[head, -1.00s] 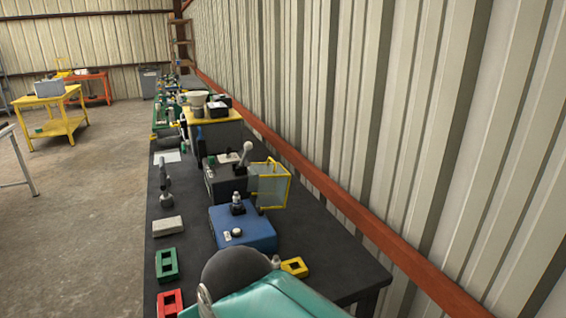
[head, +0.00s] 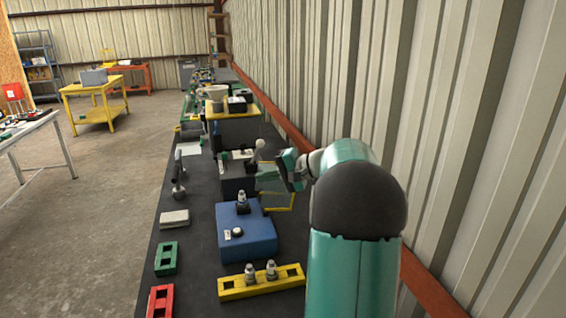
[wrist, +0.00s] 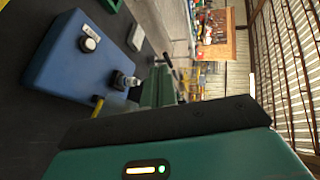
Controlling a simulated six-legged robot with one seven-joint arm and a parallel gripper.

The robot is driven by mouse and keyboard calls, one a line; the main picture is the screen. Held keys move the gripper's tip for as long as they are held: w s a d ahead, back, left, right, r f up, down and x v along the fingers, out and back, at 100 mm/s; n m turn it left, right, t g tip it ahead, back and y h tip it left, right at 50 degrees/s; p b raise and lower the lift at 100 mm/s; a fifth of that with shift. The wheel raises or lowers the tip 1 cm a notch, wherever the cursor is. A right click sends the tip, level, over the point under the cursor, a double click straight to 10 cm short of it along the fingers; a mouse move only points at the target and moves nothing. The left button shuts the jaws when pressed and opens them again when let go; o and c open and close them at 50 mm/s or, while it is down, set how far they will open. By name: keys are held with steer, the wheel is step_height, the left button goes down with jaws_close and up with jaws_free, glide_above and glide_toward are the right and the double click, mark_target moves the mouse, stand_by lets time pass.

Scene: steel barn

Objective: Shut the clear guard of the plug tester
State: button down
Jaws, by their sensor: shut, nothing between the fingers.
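In the wrist view my gripper's green and black parts (wrist: 158,90) fill the lower middle. A small yellow piece (wrist: 98,106) beside them may be the guard's frame.
A blue box (head: 246,232) with a spark plug on top stands nearer, also in the wrist view (wrist: 78,55). A yellow rack (head: 240,288) with two plugs and a green block (head: 166,258) lie in front. The corrugated wall (head: 440,130) is close on the right.

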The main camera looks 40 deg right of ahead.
steer(key=s+d+f+m+t+h, duration=0.1)
steer(key=s+d+m+t, duration=0.15)
steer(key=d, duration=0.65)
steer(key=s+d+f+m+t+h, duration=0.1)
steer(key=s+d+t, duration=0.15)
steer(key=d, duration=0.65)
steer(key=x, duration=1)
steer(key=shift+w+d+f, duration=0.2)
steer(key=shift+a+r, duration=0.1)
steer(key=shift+a, duration=0.05)
